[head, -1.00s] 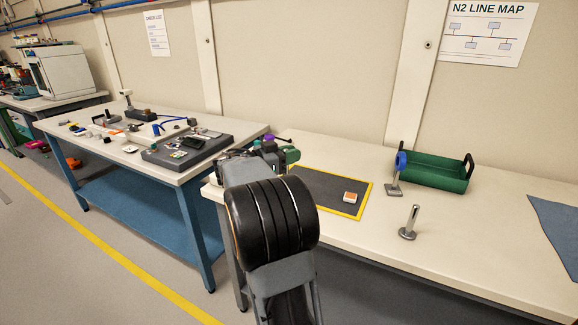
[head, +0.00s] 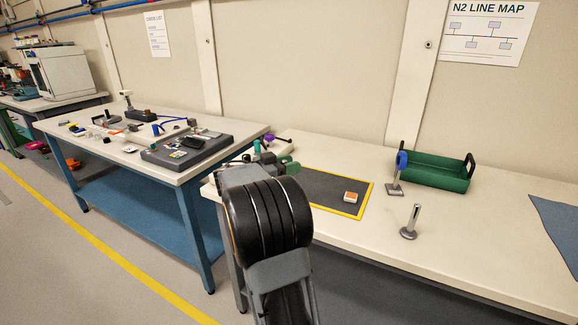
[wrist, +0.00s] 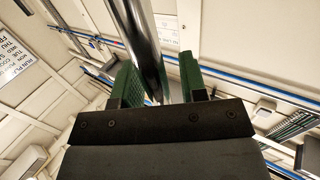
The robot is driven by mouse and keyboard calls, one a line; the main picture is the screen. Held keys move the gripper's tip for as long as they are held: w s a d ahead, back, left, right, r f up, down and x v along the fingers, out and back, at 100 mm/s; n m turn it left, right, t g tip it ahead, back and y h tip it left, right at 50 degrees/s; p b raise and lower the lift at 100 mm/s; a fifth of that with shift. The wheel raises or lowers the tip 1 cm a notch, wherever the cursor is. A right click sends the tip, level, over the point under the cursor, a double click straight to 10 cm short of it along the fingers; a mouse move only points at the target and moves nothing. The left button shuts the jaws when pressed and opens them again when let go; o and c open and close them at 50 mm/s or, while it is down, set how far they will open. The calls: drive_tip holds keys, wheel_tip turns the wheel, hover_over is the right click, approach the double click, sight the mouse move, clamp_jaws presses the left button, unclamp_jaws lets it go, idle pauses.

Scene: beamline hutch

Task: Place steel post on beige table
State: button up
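A plain steel post (head: 411,222) with a round base stands upright on the beige-topped table (head: 470,243) at right, near its front edge in the head view. My gripper (head: 272,156) is near that table's left end, well left of the post and partly hidden behind my wrist. In the wrist view its green fingers (wrist: 163,85) are apart. A shiny metal rod (wrist: 140,40) shows in line with the space between them, with a gap beside the right finger. I cannot tell what the rod belongs to.
A grey mat with a yellow border (head: 366,201) holds a small orange-and-white block (head: 351,197). A blue-topped post (head: 401,160) stands by a green tray (head: 434,173). A blue-legged table (head: 110,160) at left is cluttered.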

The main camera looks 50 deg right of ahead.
drive_tip(key=shift+o, duration=0.2)
drive_tip(key=v, duration=1.2)
drive_tip(key=s+a+f+n+t+y, duration=0.3)
drive_tip(key=s+a+f+n+y, duration=0.1)
drive_tip(key=a+n, duration=0.3)
drive_tip(key=s+a+f+n+t+y, duration=0.3)
drive_tip(key=s+a+f+n+y, duration=0.1)
drive_tip(key=a+n+y, duration=0.3)
drive_tip(key=s+a+f+n+t+y, duration=0.3)
drive_tip(key=s+a+f+n+y, duration=0.2)
drive_tip(key=a+n, duration=0.3)
drive_tip(key=shift+a+f+y+p, duration=0.3)
drive_tip(key=shift+a+f+y, duration=0.1)
drive_tip(key=shift+a, duration=0.45)
drive_tip(key=shift+s, duration=0.1)
